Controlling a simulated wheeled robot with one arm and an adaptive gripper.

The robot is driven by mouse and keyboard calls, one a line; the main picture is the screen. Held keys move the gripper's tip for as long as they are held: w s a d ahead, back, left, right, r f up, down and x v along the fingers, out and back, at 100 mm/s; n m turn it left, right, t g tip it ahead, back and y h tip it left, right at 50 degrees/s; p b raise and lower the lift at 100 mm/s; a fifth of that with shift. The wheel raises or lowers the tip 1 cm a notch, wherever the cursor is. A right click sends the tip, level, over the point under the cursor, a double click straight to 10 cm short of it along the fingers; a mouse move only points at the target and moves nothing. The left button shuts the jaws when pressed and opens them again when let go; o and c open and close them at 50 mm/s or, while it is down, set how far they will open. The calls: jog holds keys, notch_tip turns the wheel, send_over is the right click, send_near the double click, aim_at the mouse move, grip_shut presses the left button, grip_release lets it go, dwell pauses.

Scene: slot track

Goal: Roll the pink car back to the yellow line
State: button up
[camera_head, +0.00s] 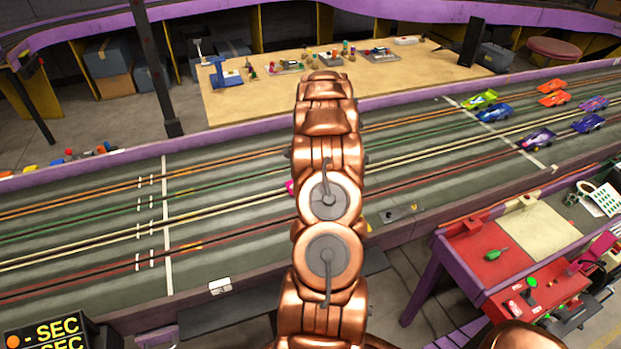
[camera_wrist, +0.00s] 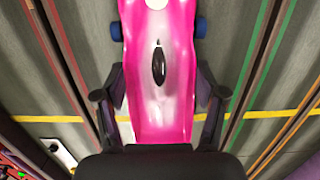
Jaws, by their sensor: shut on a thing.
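The pink car (camera_wrist: 161,80), with a white middle and a dark cockpit, fills the centre of the wrist view. Blue wheels show on both sides near the top. My gripper (camera_wrist: 163,105) has one finger on each side of the car's body and is shut on it. The yellow line (camera_wrist: 270,114) runs across the track and passes under the lower part of the car, between the fingers. In the head view only a small pink bit of the car (camera_head: 291,187) shows beside my arm, which hides the rest and my gripper.
The grey slot track (camera_head: 100,210) has coloured lanes and white lines. Several other cars, including a green one (camera_head: 480,99), stand at its right end. A wooden table (camera_head: 240,103) with small items is behind. A red and purple bench (camera_head: 490,250) is at the front right.

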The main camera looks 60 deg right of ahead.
jog(key=shift+s+d+f, duration=0.1)
jog(key=shift+s+d, duration=0.4)
jog(key=shift+d, duration=0.2)
jog(key=shift+s+d, duration=0.5)
jog(key=shift+d, duration=0.15)
jog(key=o, duration=1.4)
jog(key=r, duration=0.8)
jog(key=s+d+r, duration=0.1)
jog(key=r, duration=0.3)
jog(key=shift+w, duration=0.15)
